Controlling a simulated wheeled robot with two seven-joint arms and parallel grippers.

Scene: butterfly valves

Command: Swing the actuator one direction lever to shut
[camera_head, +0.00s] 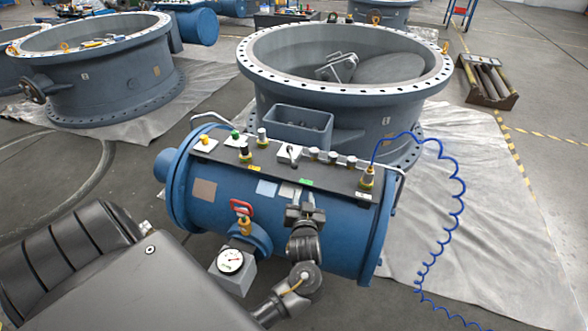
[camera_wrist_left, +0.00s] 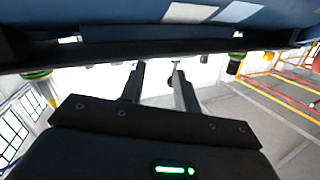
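Actuator one appears to be the blue cylinder (camera_head: 335,238) in the middle of the head view. A dark panel (camera_head: 225,161) runs along its top. A small light box with a short dark-tipped lever (camera_head: 291,152), likely the direction lever, sits mid-panel. My left gripper (camera_head: 308,194) is in front of the cylinder, just below the panel, with its fingers pointing up towards the lever area. In the left wrist view its two fingers (camera_wrist_left: 158,68) are apart, with nothing clearly held between them. I cannot tell whether a finger touches anything. My right gripper is not in view.
A red-handled valve (camera_head: 241,207) and a pressure gauge (camera_head: 230,261) are left of my gripper. Several knobs line the panel, and a blue coiled hose (camera_head: 460,190) hangs at the right. A large flanged valve body (camera_head: 345,105) stands behind.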

